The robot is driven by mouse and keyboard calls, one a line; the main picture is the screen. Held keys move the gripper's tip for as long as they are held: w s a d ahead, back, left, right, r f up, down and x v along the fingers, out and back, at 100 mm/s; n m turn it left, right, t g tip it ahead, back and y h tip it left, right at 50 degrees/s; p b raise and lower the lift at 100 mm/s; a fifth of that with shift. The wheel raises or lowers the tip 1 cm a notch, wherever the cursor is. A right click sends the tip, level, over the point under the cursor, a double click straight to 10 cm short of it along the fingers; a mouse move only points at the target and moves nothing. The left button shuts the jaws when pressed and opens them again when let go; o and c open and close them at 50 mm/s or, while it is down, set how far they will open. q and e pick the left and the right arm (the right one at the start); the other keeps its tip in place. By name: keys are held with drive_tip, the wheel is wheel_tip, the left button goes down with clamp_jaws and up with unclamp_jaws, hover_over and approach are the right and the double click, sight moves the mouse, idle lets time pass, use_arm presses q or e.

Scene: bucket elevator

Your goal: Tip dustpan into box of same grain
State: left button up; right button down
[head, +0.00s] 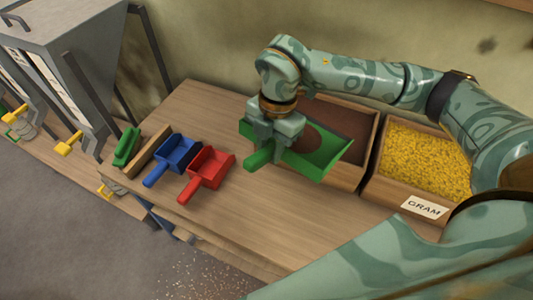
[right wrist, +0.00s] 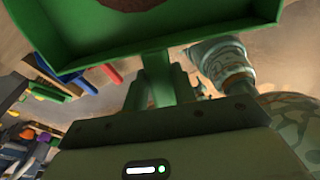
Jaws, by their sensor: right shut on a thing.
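My right gripper (head: 275,138) is shut on the handle of a green dustpan (head: 322,162) and holds it over the table, at the near-left side of a wooden box. The pan carries a patch of brown grain (head: 312,137) and looks roughly level. The pan also shows from below its edge in the right wrist view (right wrist: 190,32). The wooden box (head: 345,183) holds dark brown grain (head: 347,115), partly hidden by the pan and arm. A second box (head: 388,190) to its right holds yellow grain (head: 425,157) and has a label reading "GRAM". My left gripper is not in view.
A blue dustpan (head: 178,152) and a red dustpan (head: 212,166) lie on the wooden table (head: 250,220). A green brush (head: 126,147) and a wooden strip (head: 148,151) lie left of them. Grey hoppers (head: 65,50) stand at the left. The table's front is clear.

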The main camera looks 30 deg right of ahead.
drive_tip(key=shift+w+d+r+g+y, duration=0.25)
drive_tip(key=shift+d+r, duration=0.2)
drive_tip(key=shift+r, duration=0.25)
drive_tip(key=shift+w+d+r+g+y, duration=0.15)
drive_tip(key=shift+d+r+y, duration=0.25)
drive_tip(key=shift+r, duration=0.25)
drive_tip(key=w+d+r+g+y+p, duration=0.1)
drive_tip(key=w+d+r+y+p, duration=0.1)
drive_tip(key=d+r+y, duration=0.1)
drive_tip(key=shift+s+v, duration=0.25)
drive_tip(key=shift+v, duration=1)
